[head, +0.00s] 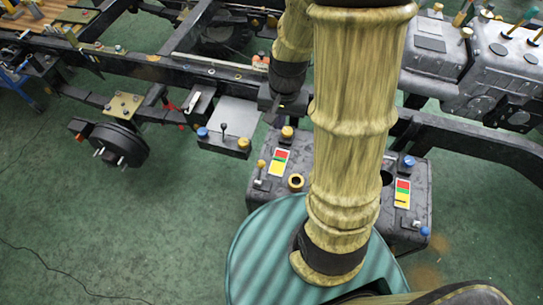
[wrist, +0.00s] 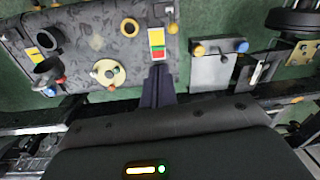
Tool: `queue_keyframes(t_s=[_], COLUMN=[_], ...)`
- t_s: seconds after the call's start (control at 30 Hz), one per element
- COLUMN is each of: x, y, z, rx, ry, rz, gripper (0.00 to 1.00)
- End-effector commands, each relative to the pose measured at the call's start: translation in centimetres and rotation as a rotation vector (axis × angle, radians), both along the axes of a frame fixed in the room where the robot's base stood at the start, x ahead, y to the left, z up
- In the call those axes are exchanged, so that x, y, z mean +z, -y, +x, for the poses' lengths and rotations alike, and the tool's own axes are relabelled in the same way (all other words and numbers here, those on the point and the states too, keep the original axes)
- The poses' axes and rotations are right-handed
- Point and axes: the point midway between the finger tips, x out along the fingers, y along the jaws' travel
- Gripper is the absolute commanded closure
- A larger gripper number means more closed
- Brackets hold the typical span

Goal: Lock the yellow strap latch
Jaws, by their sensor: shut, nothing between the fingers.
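A small latch-like lever with a yellow tip (head: 261,167) stands at the left end of the dark tank in the head view. It seems the likeliest yellow strap latch, though I cannot be sure. In the wrist view what looks like the same lever (wrist: 170,12) is at the top edge. My gripper (head: 274,104) is beyond the tank in the head view, partly behind my arm. In the wrist view my gripper (wrist: 157,72) is shut and empty.
The tank (head: 345,165) also carries a yellow knob (head: 287,132) and a blue knob (head: 409,161). A grey plate (head: 232,117) with blue and yellow knobs is at its left. Chassis rails (head: 150,66) run behind. Green floor (head: 130,220) is open at lower left.

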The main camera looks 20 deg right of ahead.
Motion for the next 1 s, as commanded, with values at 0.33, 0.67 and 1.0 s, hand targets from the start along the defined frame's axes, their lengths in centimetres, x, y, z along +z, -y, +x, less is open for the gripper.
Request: queue_keyframes(t_s=[0.33,0.67,1.0], x=[-9.5,-15.1,-15.3], y=[4.7,6.8,7.0], z=[4.0,5.4,5.4], rx=[-0.702,-1.071,-1.081], ry=[-0.310,-0.483,-0.485], rz=[0.145,0.211,0.213], gripper=[1.00,1.00,1.00])
